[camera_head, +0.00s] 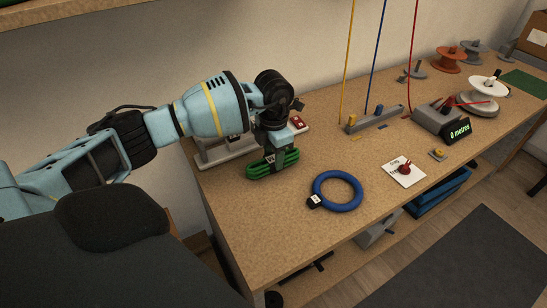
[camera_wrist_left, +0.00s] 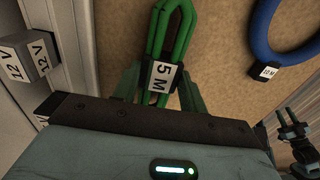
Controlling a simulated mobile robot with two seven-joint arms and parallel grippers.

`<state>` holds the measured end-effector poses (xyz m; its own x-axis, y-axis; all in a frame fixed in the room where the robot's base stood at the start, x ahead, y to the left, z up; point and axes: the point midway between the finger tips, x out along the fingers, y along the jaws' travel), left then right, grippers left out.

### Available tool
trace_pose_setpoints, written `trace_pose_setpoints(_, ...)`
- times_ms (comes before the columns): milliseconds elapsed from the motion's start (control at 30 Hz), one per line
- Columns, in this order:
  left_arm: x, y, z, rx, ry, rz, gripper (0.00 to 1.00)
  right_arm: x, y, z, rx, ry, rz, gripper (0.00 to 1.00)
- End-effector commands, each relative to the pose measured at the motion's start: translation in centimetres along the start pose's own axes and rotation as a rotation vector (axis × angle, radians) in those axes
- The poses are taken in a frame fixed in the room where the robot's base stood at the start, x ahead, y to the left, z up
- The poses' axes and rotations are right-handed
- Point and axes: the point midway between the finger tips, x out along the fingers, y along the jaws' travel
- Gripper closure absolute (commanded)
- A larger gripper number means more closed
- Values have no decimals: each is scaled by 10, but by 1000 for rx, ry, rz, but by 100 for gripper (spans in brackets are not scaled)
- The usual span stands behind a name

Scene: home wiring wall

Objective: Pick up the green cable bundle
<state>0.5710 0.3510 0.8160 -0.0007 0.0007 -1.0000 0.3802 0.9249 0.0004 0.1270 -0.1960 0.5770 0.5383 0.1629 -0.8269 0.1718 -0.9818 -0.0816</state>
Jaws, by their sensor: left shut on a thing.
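The green cable bundle (camera_head: 274,165) is a flattened coil at the left end of the workbench. In the left wrist view the bundle (camera_wrist_left: 172,30) shows a white label reading "5 M" around its middle. My left gripper (camera_head: 277,150) points down at the bundle and is shut on it. In the left wrist view the two fingers (camera_wrist_left: 160,88) stand on either side of the label. I cannot tell whether the bundle touches the bench or is slightly above it.
A blue cable coil (camera_head: 338,191) lies to the right on the bench (camera_head: 300,225). A grey box labelled "12 V" (camera_wrist_left: 22,62) stands close on the left. Hanging yellow, blue and red wires, a card (camera_head: 403,172), a metre counter (camera_head: 456,131) and spools (camera_head: 484,92) are further right.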

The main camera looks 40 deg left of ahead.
Motion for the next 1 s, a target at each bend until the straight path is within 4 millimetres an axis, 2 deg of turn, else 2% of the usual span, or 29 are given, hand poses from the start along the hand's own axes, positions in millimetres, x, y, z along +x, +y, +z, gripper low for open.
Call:
trace_pose_setpoints(167, -27, 0, 1, 1, -7, 0, 86, 2, 0, -2, -1, 4, 0, 64)
trace_pose_setpoints(467, -30, -42, -38, 6, -1, 0, 86, 0, 0, -3, -1, 4, 0, 64)
trace_pose_setpoints(800, -36, -94, -83, 4, -1, -1, 86, -2, -1, 6, 2, -12, -1, 64)
trace_pose_setpoints(1000, -39, -112, -100, 2, -1, 0, 86, -2, -1, 7, 3, -13, -1, 64)
